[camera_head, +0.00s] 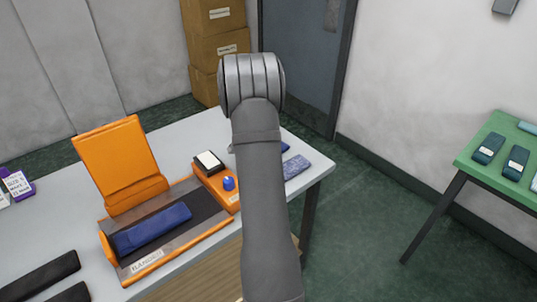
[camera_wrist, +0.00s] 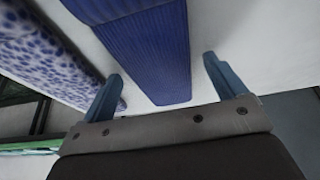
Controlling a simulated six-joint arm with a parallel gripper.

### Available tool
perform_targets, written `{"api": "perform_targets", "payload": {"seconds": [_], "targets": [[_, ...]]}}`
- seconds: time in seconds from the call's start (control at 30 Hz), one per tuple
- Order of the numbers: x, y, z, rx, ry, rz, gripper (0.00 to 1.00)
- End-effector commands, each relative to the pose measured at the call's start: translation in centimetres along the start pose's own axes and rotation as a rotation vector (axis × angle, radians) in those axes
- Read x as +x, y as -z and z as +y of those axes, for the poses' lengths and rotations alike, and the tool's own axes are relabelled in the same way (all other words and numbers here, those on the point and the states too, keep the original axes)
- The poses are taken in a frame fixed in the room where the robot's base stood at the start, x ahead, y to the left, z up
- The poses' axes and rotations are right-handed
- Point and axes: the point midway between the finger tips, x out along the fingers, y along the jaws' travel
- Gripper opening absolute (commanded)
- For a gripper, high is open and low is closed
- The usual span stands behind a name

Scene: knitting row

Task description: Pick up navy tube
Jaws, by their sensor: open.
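A ribbed navy tube (camera_wrist: 150,50) lies flat on the pale table top in the wrist view. My gripper (camera_wrist: 163,70) is open, with one finger on each side of the tube's near end. The left finger is in the narrow space by a speckled blue-and-white piece (camera_wrist: 55,45); I cannot tell whether it touches. In the head view my arm hides the gripper and most of this tube; a bit of blue (camera_head: 285,147) shows beside the arm, near the speckled piece (camera_head: 296,166). Another navy piece (camera_head: 152,228) lies in the orange machine.
The orange machine (camera_head: 122,165) with a raised lid stands on the grey table (camera_head: 200,128), left of my arm. Dark pieces (camera_head: 40,275) lie at the front left. A green table (camera_head: 515,195) with dark teal pieces stands at right, across open floor. Cardboard boxes (camera_head: 215,50) are stacked behind.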

Motion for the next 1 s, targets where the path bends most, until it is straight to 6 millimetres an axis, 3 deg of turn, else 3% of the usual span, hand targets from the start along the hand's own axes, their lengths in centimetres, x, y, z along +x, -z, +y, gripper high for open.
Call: {"api": "perform_targets", "payload": {"seconds": [0.07, 0.3, 0.67, 0.93, 1.0], "targets": [[0.0, 0.0, 0.0, 0.000, 0.000, 0.000, 0.85], [0.0, 0.0, 0.0, 0.000, 0.000, 0.000, 0.41], [-0.5, 0.2, 0.0, 0.001, 0.001, 0.000, 0.41], [-4.1, 1.7, -0.1, 0.002, 0.003, 0.001, 0.41], [-4.6, 2.5, 1.6, 0.004, 0.000, -0.001, 0.41]]}}
